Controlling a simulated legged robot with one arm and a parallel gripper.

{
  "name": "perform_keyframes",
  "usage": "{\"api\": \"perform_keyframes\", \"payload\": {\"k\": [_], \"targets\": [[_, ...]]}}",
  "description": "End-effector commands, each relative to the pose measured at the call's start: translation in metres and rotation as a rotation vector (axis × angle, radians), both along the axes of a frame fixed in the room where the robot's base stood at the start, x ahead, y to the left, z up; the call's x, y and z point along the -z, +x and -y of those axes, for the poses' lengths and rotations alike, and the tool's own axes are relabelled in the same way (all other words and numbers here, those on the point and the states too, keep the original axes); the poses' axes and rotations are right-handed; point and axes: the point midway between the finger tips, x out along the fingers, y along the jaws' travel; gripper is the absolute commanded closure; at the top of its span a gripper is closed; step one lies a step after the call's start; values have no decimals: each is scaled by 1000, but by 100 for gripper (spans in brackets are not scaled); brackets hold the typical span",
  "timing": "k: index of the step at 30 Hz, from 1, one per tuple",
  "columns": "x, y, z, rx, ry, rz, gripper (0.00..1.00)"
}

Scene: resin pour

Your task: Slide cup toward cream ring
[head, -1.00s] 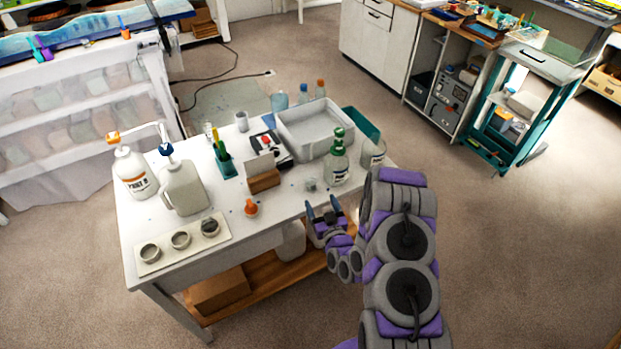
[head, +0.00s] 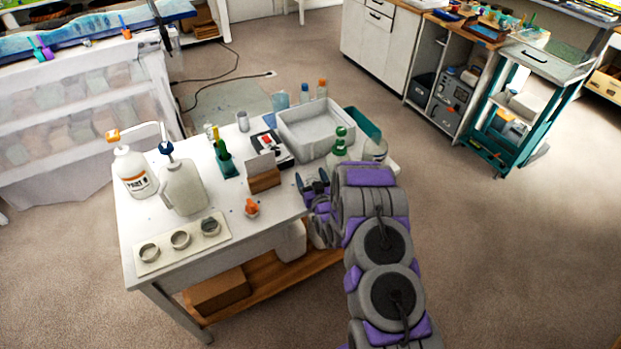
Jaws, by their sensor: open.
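A pale board (head: 163,259) at the table's front left carries three round rings. The left ring (head: 149,253) and middle ring (head: 180,240) look cream or grey; the right ring (head: 209,226) looks darker inside. I cannot tell which is the cream ring. My gripper (head: 312,181) is open at the table's right side, fingers pointing away from me, right of the wooden card holder. The small clear cup seen earlier in this spot is not clearly visible; the fingers and wrist cover most of that area.
A wooden block with a white card (head: 264,180) and an orange-topped item (head: 251,207) stand between my gripper and the board. Two pump jugs (head: 184,188) stand at the left. A green-capped bottle (head: 340,147) and a grey tray (head: 308,132) are behind my gripper.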

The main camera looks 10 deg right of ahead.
Motion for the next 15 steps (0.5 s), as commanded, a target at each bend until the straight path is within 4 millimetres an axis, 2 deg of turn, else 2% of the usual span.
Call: {"api": "perform_keyframes", "payload": {"k": [10, 15], "targets": [[0, 3, 0, 0, 0, 0, 21], [0, 3, 0, 0, -1, 0, 38]]}}
